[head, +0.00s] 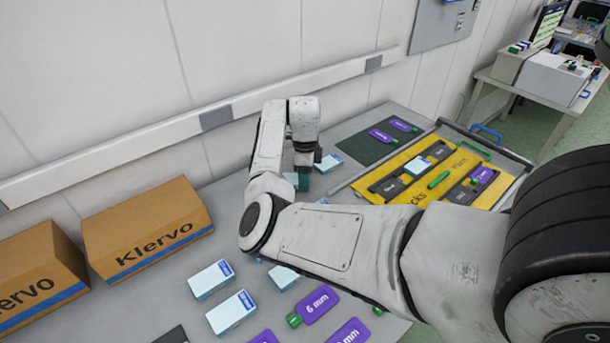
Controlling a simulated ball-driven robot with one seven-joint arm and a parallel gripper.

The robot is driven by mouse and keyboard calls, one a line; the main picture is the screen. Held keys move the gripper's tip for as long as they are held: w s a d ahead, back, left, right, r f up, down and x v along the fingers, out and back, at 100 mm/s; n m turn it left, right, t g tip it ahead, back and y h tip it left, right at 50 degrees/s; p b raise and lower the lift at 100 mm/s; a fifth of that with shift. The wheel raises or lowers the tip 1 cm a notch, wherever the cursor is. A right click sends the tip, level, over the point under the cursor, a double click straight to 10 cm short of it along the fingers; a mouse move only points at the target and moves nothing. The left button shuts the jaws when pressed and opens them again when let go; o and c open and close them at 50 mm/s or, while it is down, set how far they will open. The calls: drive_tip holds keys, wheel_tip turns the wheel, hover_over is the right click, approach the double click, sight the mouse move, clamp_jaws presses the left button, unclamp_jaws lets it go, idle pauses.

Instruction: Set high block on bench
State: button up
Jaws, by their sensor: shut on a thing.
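My gripper (304,160) points down over the grey bench (228,203), near the wall and left of the yellow tray. It is shut on a small dark teal block (303,184), seen just below the fingers. The arm and fingers partly hide the block, so I cannot tell whether it touches the bench. A light blue-white box (329,163) lies just right of the gripper. I cannot read a label telling which block is the high one.
Two Klervo cartons (146,226) stand at the left by the wall. Several pale boxes (230,312) and purple tags (315,304) lie in front. A yellow tray (408,160) with dark slots and a dark mat (368,151) are at the right. My arm crosses the bench.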

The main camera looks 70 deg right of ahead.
drive_tip(key=shift+f, duration=0.2)
drive_tip(key=shift+f, duration=0.15)
drive_tip(key=o, duration=1.1)
wheel_tip(320, 180, up, 12)
drive_tip(key=shift+r+b, duration=0.2)
drive_tip(key=shift+b, duration=0.5)
